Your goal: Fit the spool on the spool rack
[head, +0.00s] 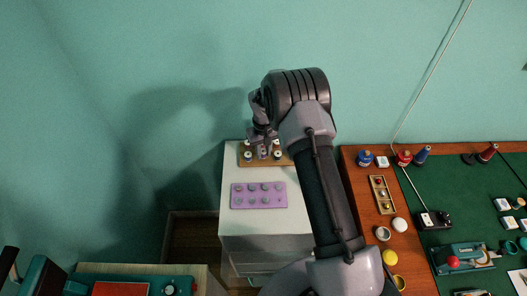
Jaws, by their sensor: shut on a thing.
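A wooden spool rack (286,161) lies at the back of a white cabinet top. Small pale spools with dark centres stand on it, one at the left (248,157) and one at the right (277,155). My gripper (263,147) points down over the rack between these two. It is shut on a spool, which is small and mostly hidden by the fingers and the wrist. I cannot tell whether the held spool touches the rack.
A purple board (258,204) with several small round pieces lies in front of the rack on the white cabinet top (255,222). To the right, a wooden desk (420,287) holds blue and red bottles, a small wooden tray (375,195) and a green mat (440,185).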

